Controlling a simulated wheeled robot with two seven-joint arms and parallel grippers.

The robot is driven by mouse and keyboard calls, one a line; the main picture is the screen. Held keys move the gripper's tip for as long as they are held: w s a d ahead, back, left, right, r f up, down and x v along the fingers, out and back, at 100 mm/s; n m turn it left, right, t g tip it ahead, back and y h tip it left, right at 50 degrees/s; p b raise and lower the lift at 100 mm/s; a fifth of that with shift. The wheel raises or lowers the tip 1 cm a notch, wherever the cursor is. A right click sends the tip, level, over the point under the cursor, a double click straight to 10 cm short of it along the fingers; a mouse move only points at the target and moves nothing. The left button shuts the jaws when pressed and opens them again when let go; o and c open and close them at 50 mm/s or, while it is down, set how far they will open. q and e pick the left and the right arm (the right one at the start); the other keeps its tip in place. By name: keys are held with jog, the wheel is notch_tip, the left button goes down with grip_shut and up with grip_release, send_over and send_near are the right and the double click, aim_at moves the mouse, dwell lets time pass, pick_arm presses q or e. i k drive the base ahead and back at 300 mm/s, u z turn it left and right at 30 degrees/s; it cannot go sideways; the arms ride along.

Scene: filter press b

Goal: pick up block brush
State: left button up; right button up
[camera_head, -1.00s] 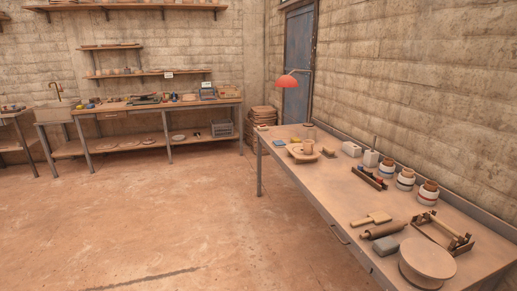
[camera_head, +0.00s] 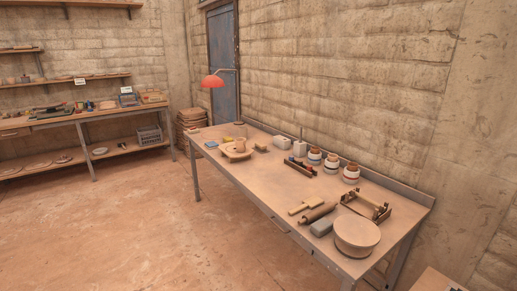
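I cannot tell for sure which thing is the block brush. A small tan block (camera_head: 261,148) lies near the far end of the long workbench (camera_head: 262,183), right of a shallow dish (camera_head: 236,153) with a clay pot. A pale wooden tool (camera_head: 304,207), a block with a short handle, lies nearer, beside a rolling pin (camera_head: 320,212). Both candidates lie flat on the bench top and are too small to make out bristles. Neither of my grippers is in view.
A round turntable (camera_head: 357,234), a grey block (camera_head: 321,227) and a wooden rack (camera_head: 366,206) crowd the near end. Several banded jars (camera_head: 331,163) line the back. The floor (camera_head: 150,225) left of the bench is clear.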

aim_at(260, 146)
jog(key=u, duration=0.85)
jog(key=i, duration=1.95)
jog(key=u, duration=0.6)
jog(key=i, duration=1.9)
jog(key=z, duration=1.05)
jog(key=i, duration=0.95)
jog(key=z, duration=1.1)
